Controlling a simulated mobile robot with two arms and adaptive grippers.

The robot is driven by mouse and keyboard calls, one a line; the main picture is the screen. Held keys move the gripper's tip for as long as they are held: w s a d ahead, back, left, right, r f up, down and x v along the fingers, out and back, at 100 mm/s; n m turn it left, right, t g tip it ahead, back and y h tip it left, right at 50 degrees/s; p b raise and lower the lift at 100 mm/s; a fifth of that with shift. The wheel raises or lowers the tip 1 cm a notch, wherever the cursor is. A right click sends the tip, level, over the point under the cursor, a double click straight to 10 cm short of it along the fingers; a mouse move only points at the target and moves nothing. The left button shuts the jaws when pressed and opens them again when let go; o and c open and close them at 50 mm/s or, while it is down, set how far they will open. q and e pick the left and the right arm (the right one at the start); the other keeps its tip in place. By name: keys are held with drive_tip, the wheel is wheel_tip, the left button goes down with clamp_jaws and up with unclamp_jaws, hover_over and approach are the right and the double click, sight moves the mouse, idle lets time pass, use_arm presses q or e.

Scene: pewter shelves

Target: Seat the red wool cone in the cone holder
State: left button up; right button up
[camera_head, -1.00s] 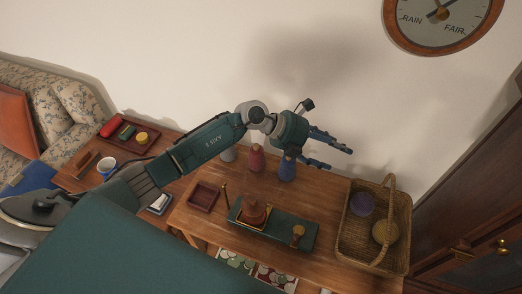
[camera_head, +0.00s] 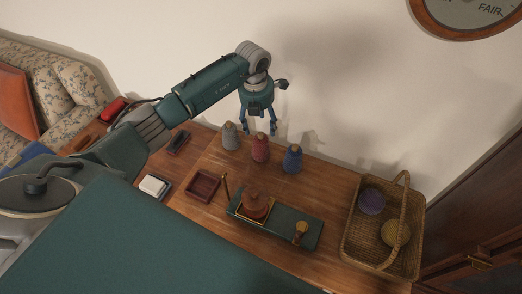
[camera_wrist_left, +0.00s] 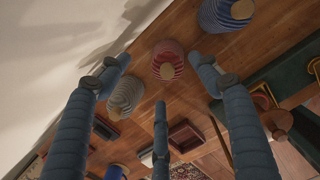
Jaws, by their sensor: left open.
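The red wool cone (camera_head: 260,149) stands upright on the wooden table, between a grey cone (camera_head: 230,137) and a blue cone (camera_head: 293,158). The red cone also shows in the left wrist view (camera_wrist_left: 167,64), beyond the fingertips. My left gripper (camera_head: 259,131) points down above and just behind the red cone, open and empty. Its spread fingers also show in the left wrist view (camera_wrist_left: 160,72). A reddish-brown stepped wooden piece (camera_head: 255,206), apparently the cone holder, stands in a gold square frame on a green board (camera_head: 277,229). My right gripper is out of view.
A wicker basket (camera_head: 350,238) with a purple and a yellow ball stands at the right. A dark red tray (camera_head: 203,187) and a thin upright post (camera_head: 225,188) are left of the board. A gold-brown knobbed item (camera_head: 300,231) stands on the board's right end.

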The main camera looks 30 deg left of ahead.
sight(261, 133)
use_arm(q)
drive_tip(key=shift+s+d+f, duration=0.1)
drive_tip(key=shift+s+f, duration=0.05)
drive_tip(key=shift+f, duration=0.3)
drive_tip(key=f+b, duration=0.1)
drive_tip(key=f, duration=0.1)
drive_tip(key=f+b, duration=0.2)
drive_tip(key=shift+s+d+f, duration=0.1)
drive_tip(key=shift+d, duration=0.1)
drive_tip(key=c, duration=1.5)
drive_tip(key=shift+r, duration=0.2)
clamp_jaws()
